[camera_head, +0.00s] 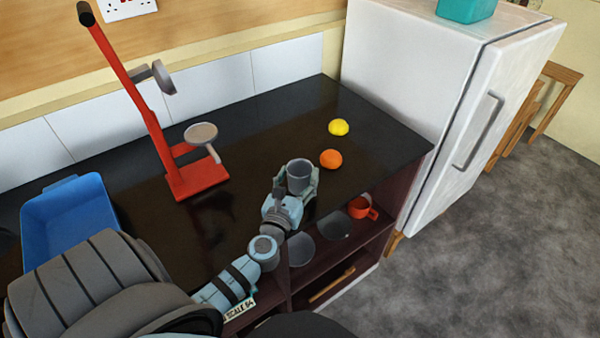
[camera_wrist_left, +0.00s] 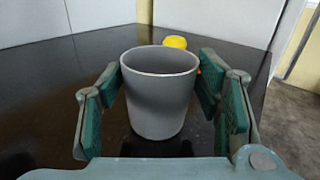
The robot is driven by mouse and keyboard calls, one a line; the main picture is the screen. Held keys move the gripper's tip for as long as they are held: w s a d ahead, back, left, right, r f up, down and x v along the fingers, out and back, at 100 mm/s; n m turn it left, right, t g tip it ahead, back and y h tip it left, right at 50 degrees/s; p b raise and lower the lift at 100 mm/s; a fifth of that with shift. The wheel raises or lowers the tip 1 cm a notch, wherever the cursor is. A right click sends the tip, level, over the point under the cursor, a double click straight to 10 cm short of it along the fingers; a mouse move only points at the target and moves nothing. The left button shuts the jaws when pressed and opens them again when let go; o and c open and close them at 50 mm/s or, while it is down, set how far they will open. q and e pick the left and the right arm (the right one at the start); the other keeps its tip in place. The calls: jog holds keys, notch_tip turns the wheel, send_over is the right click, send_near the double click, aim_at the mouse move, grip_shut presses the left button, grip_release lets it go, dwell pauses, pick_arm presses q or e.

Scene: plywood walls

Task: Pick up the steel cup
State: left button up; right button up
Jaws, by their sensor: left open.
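The steel cup (camera_head: 299,177) is grey and stands upright on the dark countertop. In the left wrist view the cup (camera_wrist_left: 159,95) is between the two green-padded fingers. My left gripper (camera_head: 296,186) is open around it, and the wrist view (camera_wrist_left: 160,102) shows a gap between the cup and the left finger. The right finger is close to the cup; I cannot tell whether it touches. My right gripper is not in view.
A lemon (camera_head: 339,127) and an orange (camera_head: 331,159) lie beyond the cup. A red stand (camera_head: 196,178) and a blue bin (camera_head: 68,217) are further left. Shelves below hold bowls and an orange mug (camera_head: 361,208). A white fridge (camera_head: 430,90) stands at right.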

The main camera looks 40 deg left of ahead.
aim_at(304, 163)
pick_arm(q)
jog(key=x, duration=0.5)
jog(key=shift+w+a, duration=0.15)
jog(key=shift+w, duration=0.1)
jog(key=c, duration=0.9)
jog(key=shift+c, duration=0.3)
